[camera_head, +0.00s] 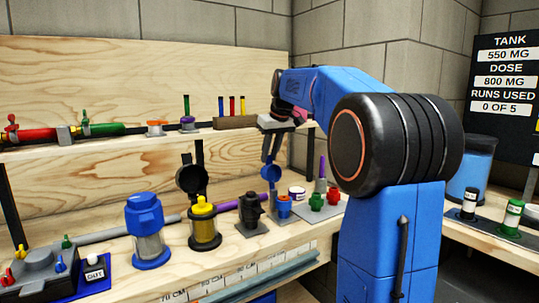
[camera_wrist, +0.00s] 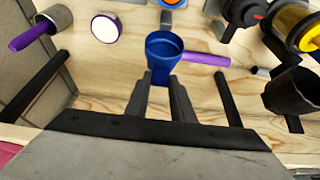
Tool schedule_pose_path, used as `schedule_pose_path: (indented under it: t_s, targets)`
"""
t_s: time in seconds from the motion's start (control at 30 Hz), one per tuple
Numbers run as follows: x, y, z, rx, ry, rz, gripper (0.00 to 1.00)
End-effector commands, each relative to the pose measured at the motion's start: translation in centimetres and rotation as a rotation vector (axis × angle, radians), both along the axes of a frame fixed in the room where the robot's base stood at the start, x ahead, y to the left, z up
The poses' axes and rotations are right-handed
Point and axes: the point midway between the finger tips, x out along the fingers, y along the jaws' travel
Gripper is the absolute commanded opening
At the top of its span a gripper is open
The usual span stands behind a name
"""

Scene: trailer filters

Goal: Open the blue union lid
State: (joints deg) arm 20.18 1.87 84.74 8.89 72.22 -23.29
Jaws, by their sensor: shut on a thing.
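The blue union lid (camera_head: 270,173) stands raised above the small union body (camera_head: 284,207), which shows blue and orange on the lower shelf. In the wrist view the lid (camera_wrist: 165,50) looks like a blue cup with its hollow inside showing. My gripper (camera_head: 270,150) reaches down from above with its fingers at the lid's upper edge. In the wrist view the two dark fingers (camera_wrist: 161,82) close on the near edge of the lid. Part of the union body shows beyond the lid there. Whether the lid still joins its hinge is hard to see.
A black union (camera_head: 250,213) stands left of the blue one, then a yellow filter (camera_head: 204,222) with a raised black lid (camera_head: 191,178). Red and green fittings (camera_head: 325,200) and a white round jar (camera_head: 297,193) stand close on the right. The upper shelf (camera_head: 120,142) is behind.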

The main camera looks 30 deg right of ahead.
Motion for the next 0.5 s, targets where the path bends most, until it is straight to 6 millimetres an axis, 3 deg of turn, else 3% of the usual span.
schedule_pose_path:
  t_s: [0.5]
  targets:
    - [-2.9,-0.1,0.2,0.003,-0.100,0.000,0.00]
